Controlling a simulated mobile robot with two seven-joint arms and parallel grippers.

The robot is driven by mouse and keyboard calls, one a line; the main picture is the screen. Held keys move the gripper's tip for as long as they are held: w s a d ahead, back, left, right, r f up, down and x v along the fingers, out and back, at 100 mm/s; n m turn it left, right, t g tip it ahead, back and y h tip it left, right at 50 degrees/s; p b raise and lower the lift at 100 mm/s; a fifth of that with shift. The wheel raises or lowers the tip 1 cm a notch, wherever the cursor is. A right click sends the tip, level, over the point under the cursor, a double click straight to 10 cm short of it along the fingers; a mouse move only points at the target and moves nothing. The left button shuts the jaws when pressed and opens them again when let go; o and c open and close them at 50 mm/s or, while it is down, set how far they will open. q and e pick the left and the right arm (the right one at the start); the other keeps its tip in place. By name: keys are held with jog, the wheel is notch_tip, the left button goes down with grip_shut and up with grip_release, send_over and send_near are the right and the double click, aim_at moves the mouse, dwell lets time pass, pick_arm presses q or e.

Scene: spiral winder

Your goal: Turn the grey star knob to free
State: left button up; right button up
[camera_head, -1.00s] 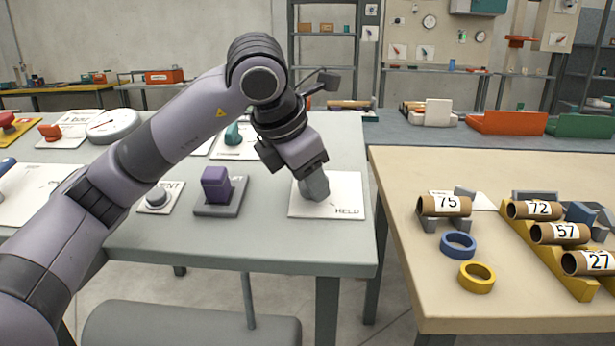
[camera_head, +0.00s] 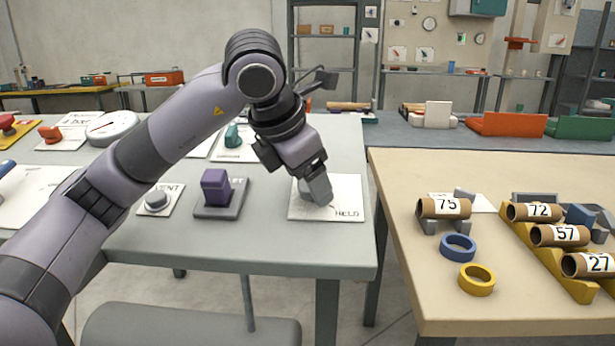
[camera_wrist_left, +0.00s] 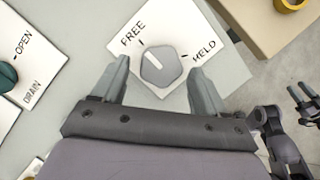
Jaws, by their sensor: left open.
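The grey star knob (camera_wrist_left: 161,66) sits on a white plate (camera_wrist_left: 181,28) marked FREE and HELD. In the left wrist view its white pointer line points up-left, toward the tick by FREE. My left gripper (camera_wrist_left: 160,82) is open, with one finger on each side of the knob and gaps visible. In the head view the left gripper (camera_head: 314,188) reaches down over the plate (camera_head: 347,190), and a finger partly hides the knob (camera_head: 303,188). My right arm's dark gripper (camera_wrist_left: 304,97) seems to show small at the wrist view's right edge; its jaws are unclear.
A purple block-shaped control (camera_head: 215,186) and a round grey knob (camera_head: 157,199) stand left of the plate. A teal knob (camera_head: 232,136) is behind. The grey table's front edge is close. A beige table (camera_head: 400,240) with tubes and rings stands right.

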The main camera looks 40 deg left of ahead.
pick_arm(q)
jog(key=p+v, duration=0.1)
jog(key=v, duration=0.5)
jog(key=shift+s+r, duration=0.15)
jog(key=shift+r, duration=0.05)
pick_arm(e)
jog(key=shift+s+d+r, duration=0.2)
jog(key=shift+s, duration=0.15)
jog(key=shift+w+r, duration=0.15)
jog(key=shift+w, duration=0.05)
